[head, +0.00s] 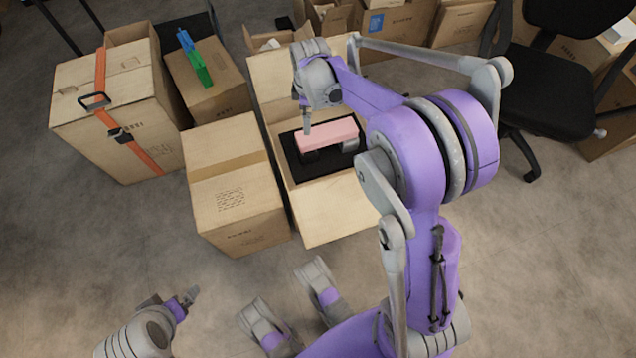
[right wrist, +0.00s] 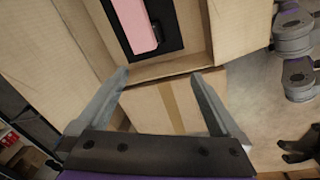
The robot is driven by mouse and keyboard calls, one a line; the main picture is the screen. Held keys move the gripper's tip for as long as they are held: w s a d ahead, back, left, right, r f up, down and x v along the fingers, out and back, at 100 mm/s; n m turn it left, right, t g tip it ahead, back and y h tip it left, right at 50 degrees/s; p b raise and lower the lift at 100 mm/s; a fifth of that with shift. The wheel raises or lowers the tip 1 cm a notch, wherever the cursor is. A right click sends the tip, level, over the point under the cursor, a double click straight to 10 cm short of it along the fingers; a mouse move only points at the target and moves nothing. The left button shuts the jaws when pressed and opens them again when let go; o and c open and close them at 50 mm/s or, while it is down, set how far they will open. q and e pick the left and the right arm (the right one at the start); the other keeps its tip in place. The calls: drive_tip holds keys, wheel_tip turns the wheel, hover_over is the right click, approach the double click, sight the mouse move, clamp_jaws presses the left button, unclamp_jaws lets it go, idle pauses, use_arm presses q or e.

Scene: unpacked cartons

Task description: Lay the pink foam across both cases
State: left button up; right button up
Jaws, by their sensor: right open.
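The pink foam (head: 328,136) is a flat block inside the tall open carton (head: 335,205), above a black insert (head: 292,148). A dark case (head: 310,157) shows below its left end and a grey case (head: 350,145) below its right end. The foam hides most of both, and I cannot tell whether it touches them. In the right wrist view the foam (right wrist: 135,24) lies beyond the fingertips. My right gripper (right wrist: 160,75) is open and empty over the carton's near side. My left gripper (head: 173,297) is open and empty at lower left, away from the cartons.
A closed carton (head: 232,180) stands directly left of the open one. A strapped carton (head: 120,105) and a carton with green and blue items (head: 205,85) stand behind it. An office chair (head: 555,85) is at right. The floor in front is clear.

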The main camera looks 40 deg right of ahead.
drive_tip(key=s+a+r+m+t, duration=0.1)
drive_tip(key=s+a+m, duration=0.4)
drive_tip(key=s, duration=0.6)
drive_tip(key=s+a+r+m+t, duration=0.2)
drive_tip(key=s+a+m, duration=0.2)
drive_tip(key=s+a, duration=0.5)
drive_tip(key=s, duration=0.3)
drive_tip(key=shift+s+a+r+m, duration=0.2)
drive_tip(key=shift+r+m, duration=0.1)
drive_tip(key=shift+m, duration=0.1)
drive_tip(key=shift+r, duration=0.1)
